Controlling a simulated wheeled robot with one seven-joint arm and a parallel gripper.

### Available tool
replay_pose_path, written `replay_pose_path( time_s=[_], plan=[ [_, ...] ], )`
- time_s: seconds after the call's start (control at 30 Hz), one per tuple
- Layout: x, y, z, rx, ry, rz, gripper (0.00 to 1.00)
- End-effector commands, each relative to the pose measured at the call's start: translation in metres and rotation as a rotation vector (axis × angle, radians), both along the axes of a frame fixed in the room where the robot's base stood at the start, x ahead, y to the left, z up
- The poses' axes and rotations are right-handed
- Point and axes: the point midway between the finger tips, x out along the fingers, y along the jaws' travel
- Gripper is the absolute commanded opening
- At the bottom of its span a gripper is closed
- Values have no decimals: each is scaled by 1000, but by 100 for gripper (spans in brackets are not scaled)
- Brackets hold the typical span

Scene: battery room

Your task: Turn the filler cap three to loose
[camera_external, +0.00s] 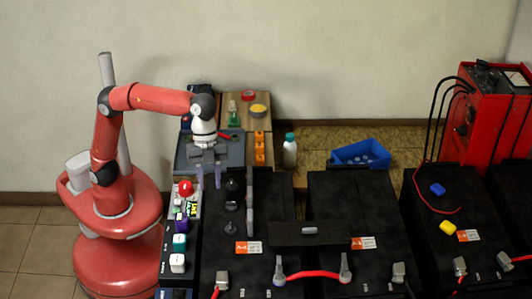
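Black round filler caps stand in a column on top of the left black battery (222,262). The far cap (232,185) and a nearer cap (231,206) show most clearly; a further dark shape in front of them is hard to make out. I cannot tell which is cap three or how far any is turned. My gripper (208,180) points down just left of the far cap, near the battery's back left corner. Its two pale fingers are apart with nothing visible between them. It appears apart from the caps.
Upright grey pieces (250,190) stand right of the caps. A panel with a red button (186,188) and coloured switches lies left of the battery. A bottle (290,151) and blue bin (360,155) stand behind. A red cable (313,274) bridges two batteries in front.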

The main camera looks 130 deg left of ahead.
Motion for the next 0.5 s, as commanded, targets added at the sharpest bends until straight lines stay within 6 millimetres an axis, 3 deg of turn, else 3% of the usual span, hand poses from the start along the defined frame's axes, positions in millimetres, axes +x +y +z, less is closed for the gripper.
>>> replay_pose_path(
  time_s=[0.03,0.2,0.5],
  plan=[
    [19,6,-5,8,0,-40,32],
    [53,15,-16,27,-11,-163,32],
    [67,11,-37,33,-14,-211,32]
  ],
)
